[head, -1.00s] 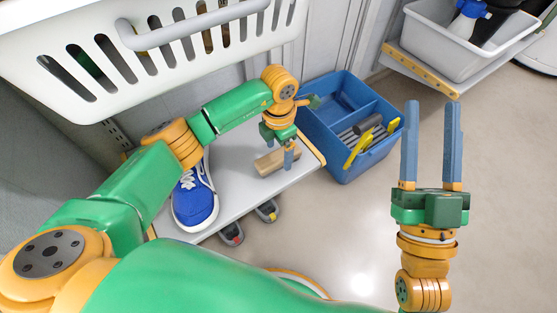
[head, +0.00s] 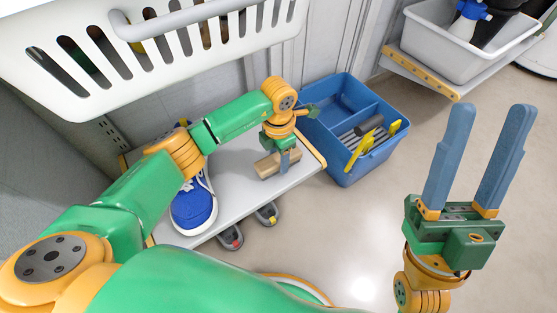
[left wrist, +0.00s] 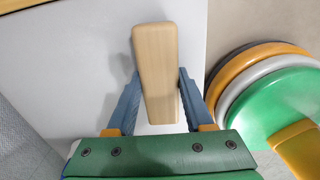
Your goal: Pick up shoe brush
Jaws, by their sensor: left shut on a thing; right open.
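The shoe brush (head: 267,166) is a light wooden block on the white shelf (head: 235,205), to the right of a blue shoe. My left gripper (head: 284,160) points down and is shut on the brush. In the left wrist view the brush (left wrist: 156,65) lies lengthwise between the two blue fingers of my left gripper (left wrist: 158,95). Its underside is hidden, and I cannot tell if it still touches the shelf. My right gripper (head: 486,160) is open and empty, raised over the floor at the right.
A blue shoe (head: 194,205) stands on the shelf beside the brush. A blue bin (head: 345,95) with yellow-handled tools stands just right of the shelf. A white slotted basket (head: 150,75) hangs above. A grey tub (head: 450,45) sits on a shelf at upper right.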

